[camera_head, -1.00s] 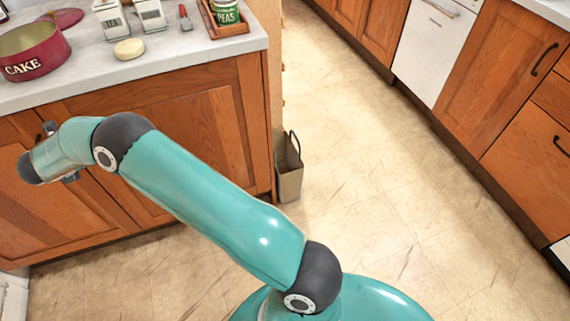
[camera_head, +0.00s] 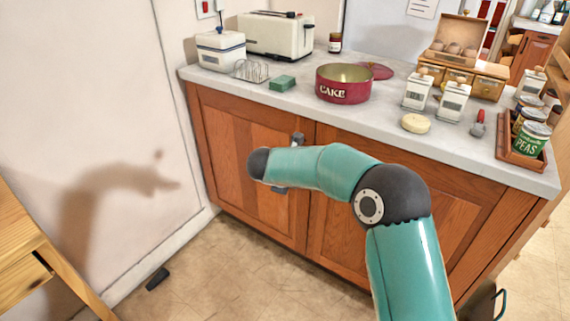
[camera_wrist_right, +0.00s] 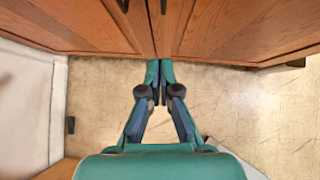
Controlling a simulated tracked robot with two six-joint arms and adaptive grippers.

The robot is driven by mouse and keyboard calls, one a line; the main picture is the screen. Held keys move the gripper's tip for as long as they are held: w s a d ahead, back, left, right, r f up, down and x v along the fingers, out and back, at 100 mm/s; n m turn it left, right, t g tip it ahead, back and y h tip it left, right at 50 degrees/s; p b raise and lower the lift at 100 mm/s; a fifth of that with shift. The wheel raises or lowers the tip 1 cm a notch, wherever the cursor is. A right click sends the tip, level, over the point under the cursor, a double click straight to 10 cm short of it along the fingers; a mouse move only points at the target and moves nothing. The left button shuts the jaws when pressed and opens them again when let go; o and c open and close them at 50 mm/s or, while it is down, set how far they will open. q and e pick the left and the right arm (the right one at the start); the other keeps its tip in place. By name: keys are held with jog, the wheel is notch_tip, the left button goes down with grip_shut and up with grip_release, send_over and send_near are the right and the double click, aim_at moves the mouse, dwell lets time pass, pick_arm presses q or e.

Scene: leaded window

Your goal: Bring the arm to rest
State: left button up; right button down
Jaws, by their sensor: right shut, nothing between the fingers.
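My right arm (camera_head: 405,250) rises from the bottom of the head view and bends left in front of the cupboard doors. Its end hides most of the right gripper there. In the wrist view the right gripper (camera_wrist_right: 160,68) is shut and empty, its fingertips together. The fingertips show against the floor just short of the cupboard front (camera_wrist_right: 80,25); I cannot tell the exact gap. My left gripper is in neither view.
The worktop (camera_head: 375,115) holds a red cake tin (camera_head: 343,91), a green sponge (camera_head: 282,84), a toaster (camera_head: 275,37) and a tray with a peas can (camera_head: 530,139). A wooden table (camera_head: 25,250) stands at left. The floor (camera_head: 220,270) between is mostly clear.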

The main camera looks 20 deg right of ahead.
jog(key=s+d+f+n, duration=0.2)
jog(key=s+f+n, duration=0.25)
jog(key=f, duration=0.45)
jog(key=s+d+f+n, duration=0.2)
jog(key=s+f+n, duration=0.25)
jog(key=f, duration=0.45)
jog(key=s+a+f+n+y, duration=0.5)
jog(key=s+a+f+n, duration=0.45)
jog(key=n, duration=0.65)
jog(key=s+a+f+n+g+y, duration=0.2)
jog(key=s+a+n+g+y, duration=0.35)
jog(key=s+a+n, duration=0.95)
notch_tip(320, 180, up, 17)
jog(key=d+n+p, duration=0.2)
jog(key=n+p, duration=0.2)
jog(key=p, duration=1.3)
jog(key=shift+s+d+n+t, duration=0.3)
jog(key=shift+s+t, duration=0.15)
jog(key=shift+y, duration=0.25)
